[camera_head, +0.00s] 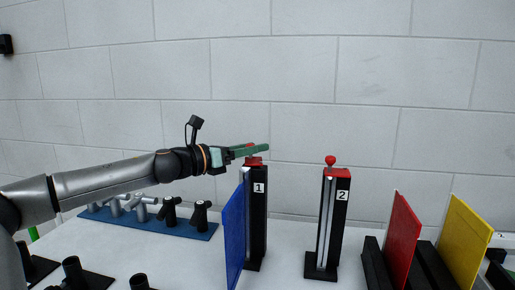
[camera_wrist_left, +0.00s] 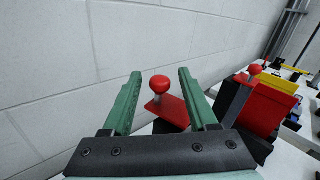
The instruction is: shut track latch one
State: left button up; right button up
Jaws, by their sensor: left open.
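Track latch one is a black post (camera_head: 260,220) marked "1" with a red top (camera_head: 253,161), standing upright on the white table. In the left wrist view its round red knob (camera_wrist_left: 158,84) and red plate (camera_wrist_left: 168,111) show between my left gripper's fingers. My left gripper (camera_head: 262,147) is open, its green fingers level and just above the red top in the head view. In the wrist view the fingers lie on either side of the knob, with gaps on both sides. In the head view the knob is largely hidden by the fingers. My right gripper is not in view.
A similar post marked "2" (camera_head: 335,220) with a red knob stands to the right. A blue panel (camera_head: 236,238) stands close left of post one. Red (camera_head: 402,240) and yellow (camera_head: 463,245) panels stand at the right. A blue tray (camera_head: 180,228) holds several fittings. A block wall rises behind.

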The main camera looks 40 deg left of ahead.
pick_arm(q)
grip_shut()
dwell(0.5)
